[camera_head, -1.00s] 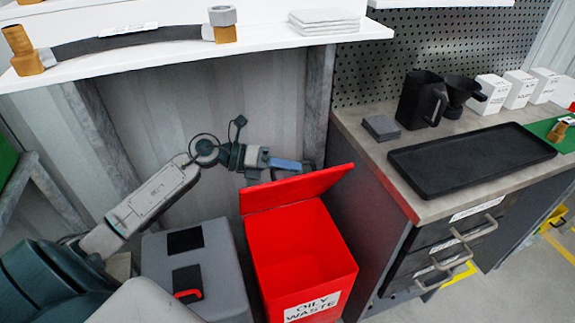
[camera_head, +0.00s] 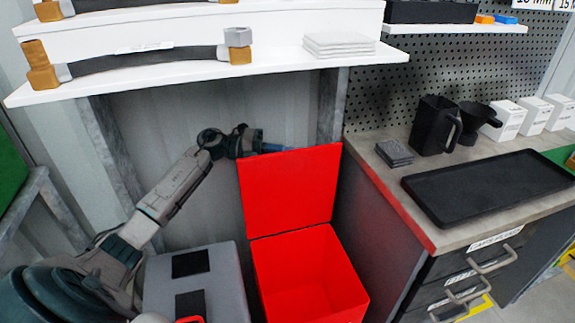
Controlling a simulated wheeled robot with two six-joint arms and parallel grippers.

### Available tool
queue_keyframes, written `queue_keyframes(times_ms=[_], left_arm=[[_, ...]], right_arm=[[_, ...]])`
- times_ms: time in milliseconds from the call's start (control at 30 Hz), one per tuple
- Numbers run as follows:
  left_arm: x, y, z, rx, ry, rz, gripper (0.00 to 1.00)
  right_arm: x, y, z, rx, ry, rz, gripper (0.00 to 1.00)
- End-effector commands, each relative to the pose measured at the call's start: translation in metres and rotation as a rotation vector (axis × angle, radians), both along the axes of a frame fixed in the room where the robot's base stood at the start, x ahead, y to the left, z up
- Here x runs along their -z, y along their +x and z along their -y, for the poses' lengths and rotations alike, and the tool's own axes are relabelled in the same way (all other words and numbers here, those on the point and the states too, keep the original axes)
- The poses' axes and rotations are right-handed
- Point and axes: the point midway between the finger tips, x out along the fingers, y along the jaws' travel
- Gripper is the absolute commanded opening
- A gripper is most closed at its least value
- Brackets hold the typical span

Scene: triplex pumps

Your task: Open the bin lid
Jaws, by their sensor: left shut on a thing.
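The red bin (camera_head: 310,283) stands on the floor between a grey case and the workbench. Its red lid (camera_head: 290,190) is raised and stands nearly upright at the bin's back edge, and the bin's inside shows empty. My left gripper (camera_head: 274,148) is at the lid's top edge, shut on the lid. Its fingers are mostly hidden behind the lid. My right gripper is not in view.
A grey case (camera_head: 222,275) stands left of the bin. The workbench (camera_head: 430,235) with drawers and a black tray (camera_head: 490,187) is at the right. A white shelf (camera_head: 190,75) with hoses hangs above my left arm.

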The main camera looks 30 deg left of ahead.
Motion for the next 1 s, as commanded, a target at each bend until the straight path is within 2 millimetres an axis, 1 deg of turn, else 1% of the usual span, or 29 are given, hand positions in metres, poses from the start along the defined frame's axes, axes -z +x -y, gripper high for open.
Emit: queue_keyframes(times_ms=[33, 200, 733, 767, 833, 867, 1000], left_arm=[[0.0006, 0.0035, -0.0036, -0.002, -0.018, -0.012, 0.0], [0.0038, 0.0086, -0.0101, -0.003, -0.057, -0.048, 0.0], [0.005, 0.0104, -0.0122, -0.001, -0.075, -0.064, 0.0], [0.005, 0.0104, -0.0121, -0.001, -0.074, -0.064, 0.17], [0.0052, 0.0103, -0.012, -0.001, -0.074, -0.064, 0.3], [0.0052, 0.0103, -0.012, -0.001, -0.074, -0.064, 0.33], [0.0052, 0.0103, -0.012, -0.001, -0.074, -0.063, 0.33]], right_arm=[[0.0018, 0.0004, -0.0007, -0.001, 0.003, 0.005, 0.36], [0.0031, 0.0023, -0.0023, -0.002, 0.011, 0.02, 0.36], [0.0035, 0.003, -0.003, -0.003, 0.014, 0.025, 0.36], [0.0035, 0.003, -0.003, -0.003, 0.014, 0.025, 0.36], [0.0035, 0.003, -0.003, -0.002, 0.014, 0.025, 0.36], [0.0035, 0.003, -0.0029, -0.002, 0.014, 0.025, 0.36], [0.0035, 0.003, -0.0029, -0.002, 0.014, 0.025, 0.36]])
